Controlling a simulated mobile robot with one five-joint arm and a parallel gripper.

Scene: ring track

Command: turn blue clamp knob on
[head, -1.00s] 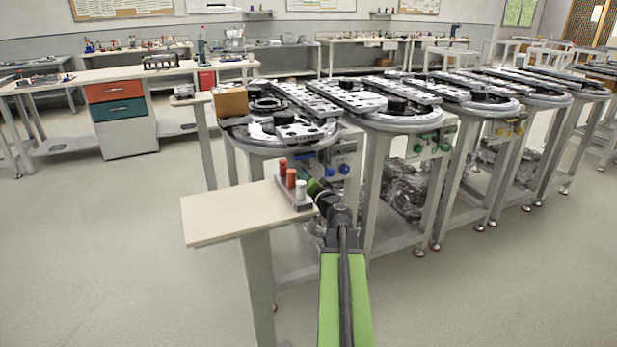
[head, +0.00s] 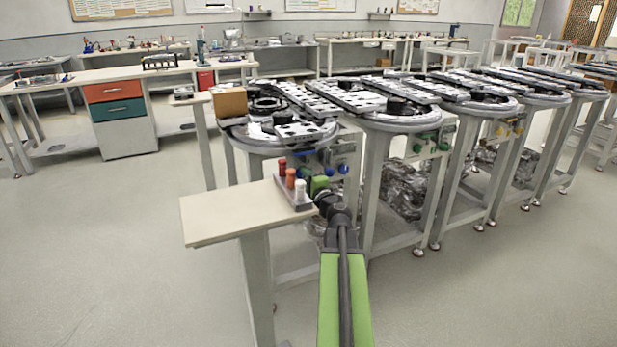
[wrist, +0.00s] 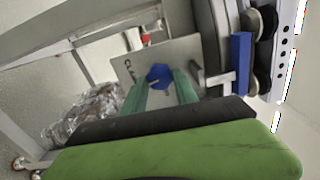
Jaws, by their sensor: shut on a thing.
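The blue clamp knob (wrist: 160,76) shows in the wrist view on a pale panel (wrist: 127,68) with dark lettering, partly covered. My gripper (wrist: 160,82) has a green finger on each side of the knob and is shut on it. In the head view my gripper (head: 320,184) reaches to the front of the nearest ring station, beyond the small table. Blue knobs (head: 343,169) show there on the panel just above and right of it. The fingertips are too small in that view to show the grip.
A pale side table (head: 225,212) stands left of my arm. Its holder with red, orange and white pegs (head: 300,190) is close beside the gripper. The ring track (head: 290,145) overhangs the panel.

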